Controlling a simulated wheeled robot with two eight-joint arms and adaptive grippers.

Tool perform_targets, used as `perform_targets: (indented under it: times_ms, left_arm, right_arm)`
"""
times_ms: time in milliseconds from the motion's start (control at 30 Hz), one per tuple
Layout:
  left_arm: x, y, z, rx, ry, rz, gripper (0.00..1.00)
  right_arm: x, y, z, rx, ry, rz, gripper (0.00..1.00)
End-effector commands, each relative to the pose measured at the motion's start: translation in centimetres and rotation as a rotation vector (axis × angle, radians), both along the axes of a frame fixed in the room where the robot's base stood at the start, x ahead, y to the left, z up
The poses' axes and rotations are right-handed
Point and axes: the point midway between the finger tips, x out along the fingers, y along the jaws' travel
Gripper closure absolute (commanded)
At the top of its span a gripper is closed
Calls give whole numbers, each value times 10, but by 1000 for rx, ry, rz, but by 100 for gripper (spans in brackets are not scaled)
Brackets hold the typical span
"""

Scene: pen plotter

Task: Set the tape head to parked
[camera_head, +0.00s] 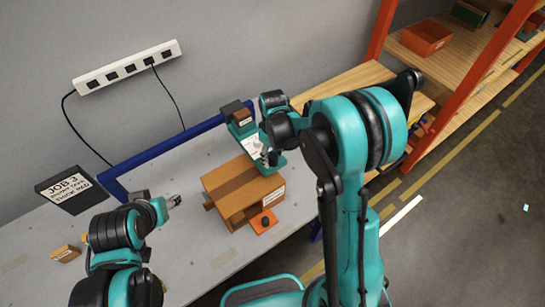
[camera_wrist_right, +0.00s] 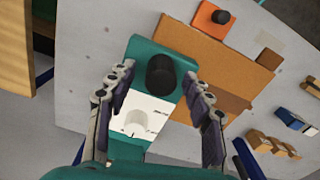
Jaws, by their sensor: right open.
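A teal unit (camera_head: 243,128) with a white printed face and a dark block on top stands behind the cardboard box; I take it for the tape head. In the right wrist view the teal unit (camera_wrist_right: 150,50) shows a black round knob (camera_wrist_right: 161,75) and a white panel (camera_wrist_right: 140,118) with a pale round peg. My right gripper (camera_wrist_right: 160,112) is open, its fingers on either side of the unit with gaps; I cannot tell its height above it. In the head view the right gripper (camera_head: 268,157) is partly hidden. My left gripper (camera_head: 174,201) is left of the box; its jaws are unclear.
The cardboard box (camera_head: 229,182) has an orange plate (camera_head: 264,221) with a black knob at its front. A blue frame (camera_head: 182,139) crosses the grey table (camera_head: 215,255). A JOB 3 sign (camera_head: 70,189) stands left; small wooden blocks (camera_head: 66,253) lie front left. An orange-framed shelf (camera_head: 455,88) stands right.

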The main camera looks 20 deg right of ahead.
Motion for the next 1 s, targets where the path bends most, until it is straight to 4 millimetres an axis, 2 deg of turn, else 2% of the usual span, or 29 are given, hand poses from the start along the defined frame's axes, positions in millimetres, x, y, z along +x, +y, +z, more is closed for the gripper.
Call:
perform_targets:
  times_ms: [133,400,600,867,1000]
  left_arm:
    - [0,0,-1,0,0,0,49]
    - [0,0,-1,0,0,0,49]
    - [0,0,-1,0,0,0,49]
    - [0,0,-2,0,0,0,49]
    - [0,0,-5,0,0,0,49]
  right_arm:
    - [0,0,-11,0,0,0,49]
    - [0,0,-12,0,0,-1,49]
    - [0,0,-12,0,0,-1,100]
    - [-1,2,-12,0,0,0,100]
    - [-3,9,-12,1,1,1,100]
